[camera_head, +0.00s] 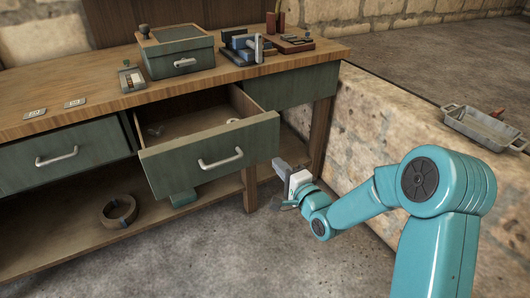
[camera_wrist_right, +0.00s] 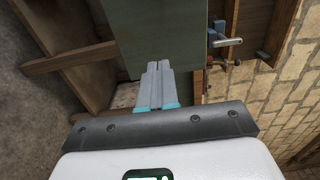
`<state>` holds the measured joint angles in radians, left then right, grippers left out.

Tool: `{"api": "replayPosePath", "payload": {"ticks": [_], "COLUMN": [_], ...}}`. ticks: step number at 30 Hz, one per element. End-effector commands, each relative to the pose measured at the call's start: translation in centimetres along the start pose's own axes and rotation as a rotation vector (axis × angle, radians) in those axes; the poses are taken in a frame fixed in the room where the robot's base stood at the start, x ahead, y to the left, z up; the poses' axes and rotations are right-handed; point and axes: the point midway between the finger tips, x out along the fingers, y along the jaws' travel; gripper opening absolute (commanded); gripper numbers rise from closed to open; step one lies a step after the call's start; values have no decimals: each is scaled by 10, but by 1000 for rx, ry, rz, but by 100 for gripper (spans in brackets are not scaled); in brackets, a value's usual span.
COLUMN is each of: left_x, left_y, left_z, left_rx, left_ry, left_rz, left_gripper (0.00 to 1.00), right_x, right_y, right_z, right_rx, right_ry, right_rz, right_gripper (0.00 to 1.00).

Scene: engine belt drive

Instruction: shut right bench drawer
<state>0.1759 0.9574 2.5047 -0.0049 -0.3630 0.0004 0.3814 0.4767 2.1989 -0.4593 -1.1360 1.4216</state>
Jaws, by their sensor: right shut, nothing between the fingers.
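The right bench drawer (camera_head: 209,157) has a green front with a silver bar handle and stands pulled out from the workbench (camera_head: 85,82). Its inside shows in the head view, with small items lying in it. My right gripper (camera_head: 281,167) is shut and empty, beside the lower right end of the drawer front. In the right wrist view its two fingers (camera_wrist_right: 154,85) lie together, pointing at a green panel (camera_wrist_right: 150,35) that looks like the drawer. I cannot tell whether they touch it. My left gripper does not show.
A closed left drawer (camera_head: 62,156) sits beside the open one. A green box (camera_head: 178,57) and a blue vise (camera_head: 240,47) stand on the bench top. A coiled belt (camera_head: 118,210) lies on the lower shelf. A stone ledge (camera_head: 395,115) with a metal tray (camera_head: 483,127) runs along the right.

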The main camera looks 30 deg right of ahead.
Motion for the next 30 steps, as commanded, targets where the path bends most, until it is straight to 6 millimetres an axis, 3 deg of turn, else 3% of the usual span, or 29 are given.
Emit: {"api": "replayPosePath", "payload": {"ticks": [6, 12, 18, 30], "left_x": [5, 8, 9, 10], "left_y": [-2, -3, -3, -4], "left_z": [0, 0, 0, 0], "left_rx": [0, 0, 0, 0], "left_ry": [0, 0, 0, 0], "left_rz": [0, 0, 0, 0], "left_gripper": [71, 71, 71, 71], "right_x": [45, 72, 82, 82], "right_y": [1, 1, 0, 1], "right_z": [2, 3, 2, 2], "right_rx": [-1, 0, 1, 0], "right_ry": [-1, -1, 1, 0], "right_rz": [-2, -1, 0, 1], "right_gripper": [0, 0, 0, 0]}}
